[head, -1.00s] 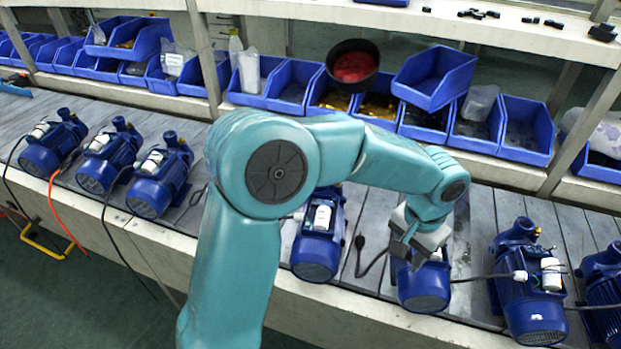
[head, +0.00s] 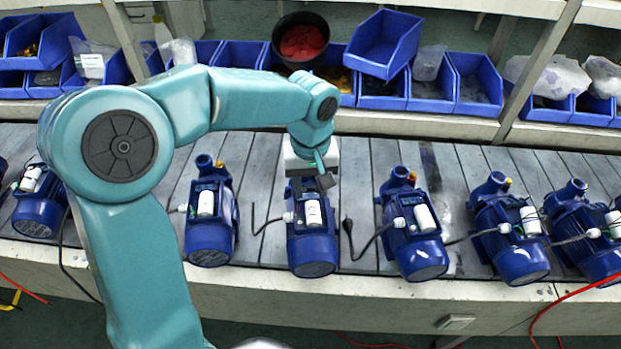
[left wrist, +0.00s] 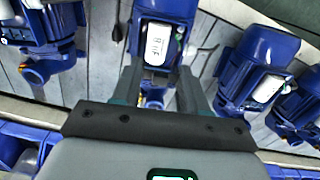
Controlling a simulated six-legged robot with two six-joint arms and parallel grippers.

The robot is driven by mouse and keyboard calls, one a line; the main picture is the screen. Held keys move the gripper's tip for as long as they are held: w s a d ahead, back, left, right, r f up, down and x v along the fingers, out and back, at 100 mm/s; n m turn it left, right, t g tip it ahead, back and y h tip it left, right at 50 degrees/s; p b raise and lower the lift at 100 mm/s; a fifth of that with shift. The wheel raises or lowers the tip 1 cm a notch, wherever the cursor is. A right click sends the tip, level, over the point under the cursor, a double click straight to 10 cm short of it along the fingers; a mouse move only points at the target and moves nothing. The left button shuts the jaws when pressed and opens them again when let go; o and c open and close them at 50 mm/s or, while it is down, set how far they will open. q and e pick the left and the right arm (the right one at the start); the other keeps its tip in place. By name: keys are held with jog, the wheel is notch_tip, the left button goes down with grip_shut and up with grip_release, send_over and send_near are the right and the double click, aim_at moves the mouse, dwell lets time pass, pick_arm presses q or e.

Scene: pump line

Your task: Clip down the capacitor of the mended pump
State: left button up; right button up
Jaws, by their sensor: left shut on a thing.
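The pump with my left gripper over it is a blue motor (head: 312,255) on the bench at the middle of the head view. Its white cylindrical capacitor (head: 313,213) lies along the top and bears a dark label. My left gripper (head: 310,183) is at the far end of this capacitor, pointing down. In the left wrist view the capacitor (left wrist: 157,45) shows centred between the fingertips (left wrist: 158,75). The gripper is shut on its near end, though the exact contact is hard to see. The gripper hides the far end of the pump. My right gripper is not in view.
Similar blue pumps stand close by, one left (head: 209,235) and one right (head: 412,250), with several more along the bench. A black plug (head: 348,228) and cable lie between pumps. Blue bins (head: 455,85) and a black bucket with red contents (head: 302,42) stand behind.

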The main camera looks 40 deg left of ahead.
aim_at(313, 211)
pick_arm(q)
jog(key=shift+d+f+b, duration=0.3)
jog(key=shift+f+b, duration=0.1)
notch_tip(313, 211, down, 2)
jog(key=shift+a+f+b, duration=0.15)
jog(key=shift+f+b, duration=0.05)
jog(key=shift+b, duration=0.7)
jog(key=shift+w+d+f+b, duration=0.1)
jog(key=shift+d+f+b, duration=0.05)
jog(key=shift+f+b, duration=0.4)
jog(key=shift+w+d+f+b, duration=0.1)
jog(key=shift+f+b, duration=0.3)
jog(key=shift+f, duration=0.25)
jog(key=shift+s+a+f+b, duration=0.1)
jog(key=shift+a+f+b, duration=0.05)
jog(key=shift+f+b, duration=0.25)
jog(key=shift+f, duration=0.35)
jog(key=o, duration=1.1)
